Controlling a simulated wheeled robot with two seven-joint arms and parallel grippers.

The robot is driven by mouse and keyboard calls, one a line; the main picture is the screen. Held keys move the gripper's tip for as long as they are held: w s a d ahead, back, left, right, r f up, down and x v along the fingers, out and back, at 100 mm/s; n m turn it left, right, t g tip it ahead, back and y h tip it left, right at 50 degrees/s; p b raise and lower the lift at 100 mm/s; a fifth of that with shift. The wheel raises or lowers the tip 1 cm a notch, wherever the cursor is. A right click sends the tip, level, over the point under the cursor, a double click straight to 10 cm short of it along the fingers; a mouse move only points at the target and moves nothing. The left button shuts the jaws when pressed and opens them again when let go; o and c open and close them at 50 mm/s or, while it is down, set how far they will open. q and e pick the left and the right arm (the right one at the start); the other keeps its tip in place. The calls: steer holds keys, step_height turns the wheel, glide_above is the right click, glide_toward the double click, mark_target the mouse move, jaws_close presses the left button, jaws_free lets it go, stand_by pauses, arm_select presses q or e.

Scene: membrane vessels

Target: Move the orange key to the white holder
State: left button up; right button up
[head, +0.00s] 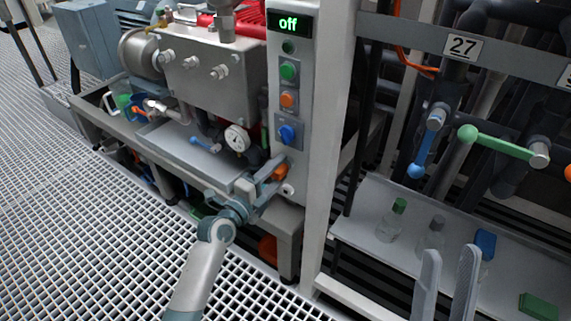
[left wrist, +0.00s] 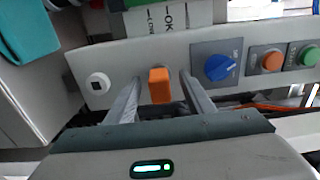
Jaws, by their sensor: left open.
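The orange key (head: 280,173) sits on the grey control post below the blue knob. In the left wrist view, the orange key (left wrist: 160,85) stands out from the panel between the open fingers of my left gripper (left wrist: 160,97), with a gap on each side. In the head view, my left gripper (head: 268,180) is at the post, around the key and partly covering it. The white holder (head: 288,189) is a small round fitting just below the key; it also shows in the left wrist view (left wrist: 98,84), left of the key. My right gripper (head: 449,266) is open and empty at the lower right.
The blue knob (left wrist: 218,67) is close beside the gripper, with orange and green buttons beyond it. A shelf (head: 365,205) with bottles stands at right, near my right gripper. Machinery with a gauge (head: 237,138) is left of the post.

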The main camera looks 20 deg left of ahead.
mark_target(274, 176)
stand_by(0.8)
arm_select(q)
jaws_close()
steer(key=shift+p+v, duration=0.9)
steer(key=shift+v, duration=2.05)
